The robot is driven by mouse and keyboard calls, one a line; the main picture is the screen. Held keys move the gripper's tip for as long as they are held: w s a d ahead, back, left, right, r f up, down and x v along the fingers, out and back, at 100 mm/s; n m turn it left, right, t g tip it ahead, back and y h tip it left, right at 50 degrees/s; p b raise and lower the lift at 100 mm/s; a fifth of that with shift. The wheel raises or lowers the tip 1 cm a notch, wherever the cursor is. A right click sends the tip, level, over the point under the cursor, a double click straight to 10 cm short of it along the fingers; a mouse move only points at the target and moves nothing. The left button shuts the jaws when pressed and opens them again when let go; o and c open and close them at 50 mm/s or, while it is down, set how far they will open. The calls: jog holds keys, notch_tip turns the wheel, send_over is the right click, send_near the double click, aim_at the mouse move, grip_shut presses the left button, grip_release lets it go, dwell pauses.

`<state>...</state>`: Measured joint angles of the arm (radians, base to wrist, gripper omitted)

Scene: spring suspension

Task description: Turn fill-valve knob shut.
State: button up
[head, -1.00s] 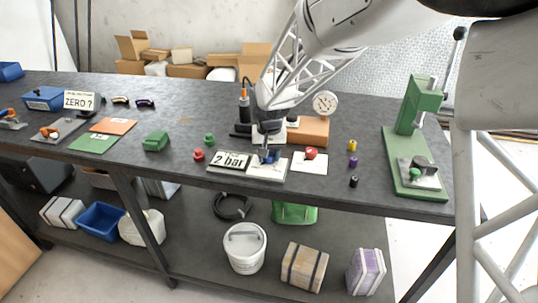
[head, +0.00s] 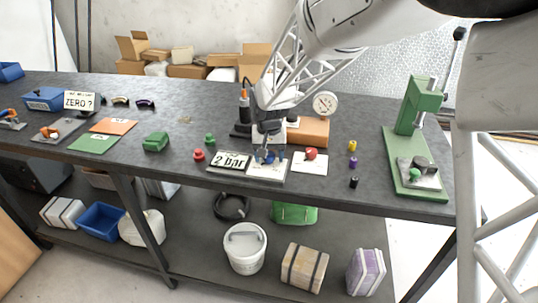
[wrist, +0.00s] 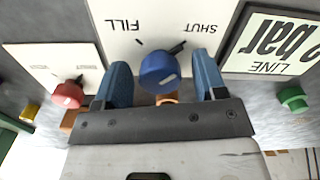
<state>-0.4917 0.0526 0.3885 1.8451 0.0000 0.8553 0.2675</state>
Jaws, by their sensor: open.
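The blue fill-valve knob (wrist: 160,72) sits on a white plate (wrist: 155,15) lettered FILL and SHUT, upside down in the wrist view. A black pointer (wrist: 178,47) runs from the knob toward the SHUT lettering. A short dark tick shows near FILL. My gripper (wrist: 160,66) is open, with one blue finger on each side of the knob and a visible gap to each. In the head view my gripper (head: 267,149) is over the white plate (head: 267,175), largely hiding the knob.
A "2 bar" sign (head: 230,162) lies left of the plate, and a card with a red knob (head: 311,154) lies right. A round gauge (head: 325,103) and a brown block (head: 308,131) stand behind. A green press (head: 416,165) stands far right.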

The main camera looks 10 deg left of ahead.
aim_at(272, 155)
jog(key=shift+r, duration=3.9)
jog(key=shift+s+d+r, duration=0.15)
jog(key=shift+d+r, duration=0.15)
jog(key=shift+d, duration=0.15)
jog(key=s+d+r, duration=0.3)
jog(key=s+d, duration=0.1)
jog(key=d, duration=0.3)
jog(key=s+d+r+m+t, duration=0.1)
jog(key=s+d+r, duration=0.1)
jog(key=s+d, duration=0.3)
jog(key=s+d+r, duration=0.3)
jog(key=d, duration=0.5)
jog(key=s+d+f+m, duration=0.1)
jog(key=s+d, duration=0.5)
jog(key=s, duration=0.4)
jog(key=s+d+f+t, duration=0.1)
jog(key=s+d, duration=0.6)
jog(key=s, duration=0.3)
jog(key=shift+s+m+t, duration=0.3)
jog(key=shift+s+m, duration=0.05)
jog(key=shift+m, duration=0.05)
